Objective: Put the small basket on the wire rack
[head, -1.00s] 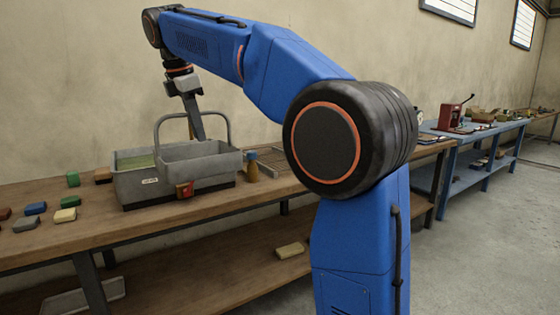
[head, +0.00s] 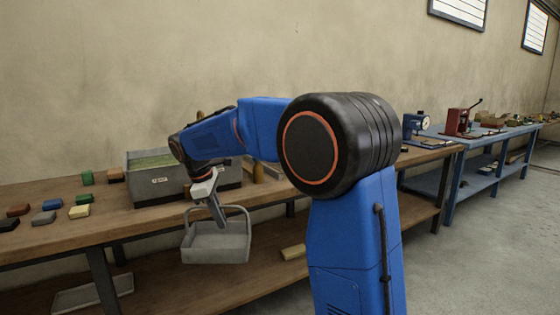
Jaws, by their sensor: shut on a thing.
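The small grey basket (head: 207,245) has an upright loop handle. It hangs in the air in front of the bench's front edge, above the lower shelf, and looks roughly level. My gripper (head: 219,220) points down at the basket's handle and is shut on it. The fingertips overlap the handle and basket, so the exact grip is hard to see. I cannot make out the wire rack now; my arm covers most of the bench top to the right of the large grey bin, where it showed earlier.
A large grey bin (head: 150,193) with green contents stands on the wooden bench (head: 110,228). Several coloured blocks lie to its left. A yellowish block (head: 293,252) lies on the lower shelf. A blue bench (head: 470,160) with a red device (head: 458,121) stands further right.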

